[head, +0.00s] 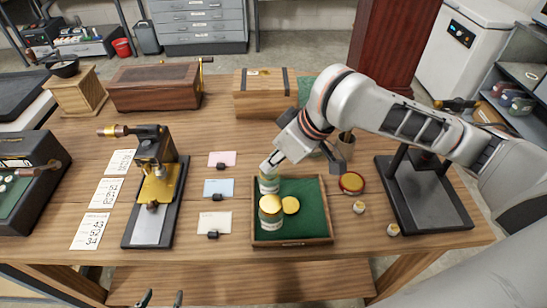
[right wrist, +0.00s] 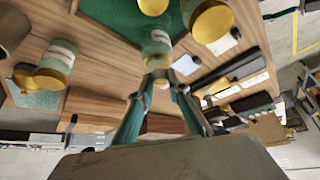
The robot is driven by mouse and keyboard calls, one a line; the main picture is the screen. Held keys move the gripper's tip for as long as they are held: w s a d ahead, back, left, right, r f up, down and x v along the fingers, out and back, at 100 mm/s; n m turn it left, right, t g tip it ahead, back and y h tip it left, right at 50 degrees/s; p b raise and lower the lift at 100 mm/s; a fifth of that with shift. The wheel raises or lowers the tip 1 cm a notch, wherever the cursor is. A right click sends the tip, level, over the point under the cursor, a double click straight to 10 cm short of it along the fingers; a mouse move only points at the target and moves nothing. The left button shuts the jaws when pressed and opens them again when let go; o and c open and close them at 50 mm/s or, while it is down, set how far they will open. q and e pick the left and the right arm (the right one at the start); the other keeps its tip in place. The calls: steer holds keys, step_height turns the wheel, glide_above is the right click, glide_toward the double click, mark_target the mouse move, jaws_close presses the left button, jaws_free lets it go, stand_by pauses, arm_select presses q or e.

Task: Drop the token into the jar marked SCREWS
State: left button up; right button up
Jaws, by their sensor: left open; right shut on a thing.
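A wooden-rimmed tray with a green lining (head: 315,222) lies mid-table. I cannot read the labels. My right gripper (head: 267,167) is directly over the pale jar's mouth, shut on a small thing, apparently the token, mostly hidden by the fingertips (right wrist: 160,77). My left gripper (head: 160,299) is open and empty at the near edge.
A red and gold round tin (head: 352,183) and small capped pots (head: 358,207) stand right of the tray. A black stand (head: 425,200) is farther right. Coloured cards (head: 217,187) and a brass press (head: 158,185) are to the left. Wooden boxes (head: 155,88) line the back.

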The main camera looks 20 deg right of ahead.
steer(key=shift+p, duration=0.3)
steer(key=shift+p, duration=0.9)
stand_by(0.7)
steer(key=shift+f+p, duration=0.15)
steer(key=shift+p, duration=0.95)
stand_by(0.8)
steer(key=o, duration=0.9)
steer(key=shift+r, duration=3.5)
